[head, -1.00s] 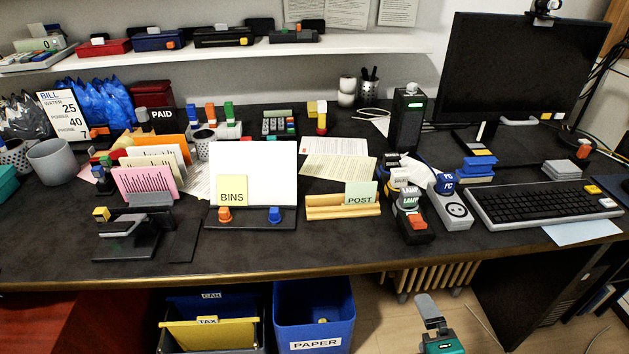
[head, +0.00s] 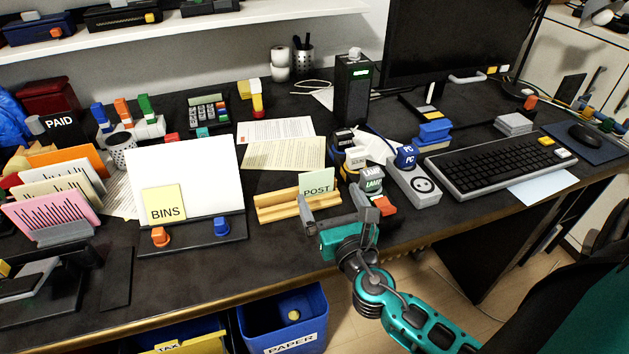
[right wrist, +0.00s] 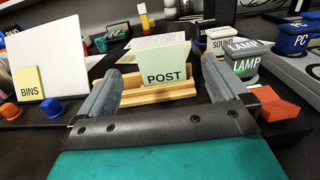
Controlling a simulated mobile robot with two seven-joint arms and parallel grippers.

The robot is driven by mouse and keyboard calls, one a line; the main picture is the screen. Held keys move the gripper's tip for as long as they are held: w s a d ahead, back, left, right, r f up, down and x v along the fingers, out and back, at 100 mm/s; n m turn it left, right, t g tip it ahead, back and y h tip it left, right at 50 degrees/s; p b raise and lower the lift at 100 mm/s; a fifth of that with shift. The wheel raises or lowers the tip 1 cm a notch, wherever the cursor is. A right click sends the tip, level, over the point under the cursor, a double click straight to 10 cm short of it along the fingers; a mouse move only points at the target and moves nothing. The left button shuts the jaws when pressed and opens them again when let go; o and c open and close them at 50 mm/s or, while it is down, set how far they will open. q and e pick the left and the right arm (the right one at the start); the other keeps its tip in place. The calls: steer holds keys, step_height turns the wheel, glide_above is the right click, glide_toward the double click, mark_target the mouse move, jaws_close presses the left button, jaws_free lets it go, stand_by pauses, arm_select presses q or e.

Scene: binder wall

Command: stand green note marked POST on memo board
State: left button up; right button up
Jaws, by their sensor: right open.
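The green note marked POST (head: 317,184) stands upright in a wooden holder (head: 272,208) on the desk. It also shows in the right wrist view (right wrist: 164,68), between and beyond the fingers. My right gripper (head: 335,200) is open and empty, just in front of the note, with its fingers pointing at the holder. The white memo board (head: 190,172) leans on a dark base to the left of the holder. A yellow note marked BINS (head: 165,204) stands at its lower left. My left gripper is not in view.
Orange (head: 160,237) and blue (head: 221,226) knobs sit on the board's base. Labelled plugs and a power strip (head: 413,185) lie right of the holder, with a red-orange block (head: 384,205) close to my right gripper. A blue PAPER bin (head: 283,318) stands below the desk edge.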

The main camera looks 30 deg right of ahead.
mark_target(317, 173)
steer(key=shift+x, duration=3.5)
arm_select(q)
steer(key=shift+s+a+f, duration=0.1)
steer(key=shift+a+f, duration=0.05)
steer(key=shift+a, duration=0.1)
arm_select(e)
steer(key=shift+c, duration=0.2)
steer(key=shift+a, duration=0.1)
steer(key=c, duration=0.9)
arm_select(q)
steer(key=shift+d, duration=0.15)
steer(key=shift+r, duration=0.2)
